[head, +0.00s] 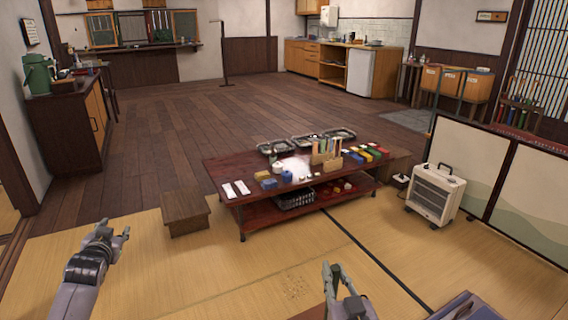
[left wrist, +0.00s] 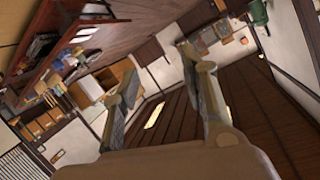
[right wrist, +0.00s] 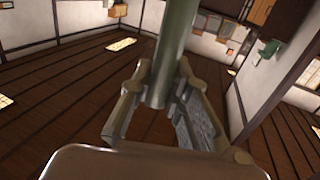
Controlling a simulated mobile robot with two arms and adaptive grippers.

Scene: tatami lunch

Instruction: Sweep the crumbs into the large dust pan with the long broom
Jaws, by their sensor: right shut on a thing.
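Small pale-brown specks that look like crumbs (head: 296,285) lie on the tatami in front of the low table. My right gripper (head: 338,272) is just right of them at the bottom of the head view. In the right wrist view its fingers close around a grey-green pole (right wrist: 178,45). I cannot tell whether this is the handle of the broom or of the dust pan; its far end is out of view. My left gripper (head: 112,236) is open and empty over the tatami at the left. A dark blue flat thing (head: 468,306) shows partly at the bottom right; I cannot identify it.
The low red table (head: 225,171), loaded with small items, stands beyond the crumbs. A wooden stool (head: 185,209) is at its left. A white heater (head: 434,194) and a low screen (head: 478,165) are at the right. The front tatami is mostly clear.

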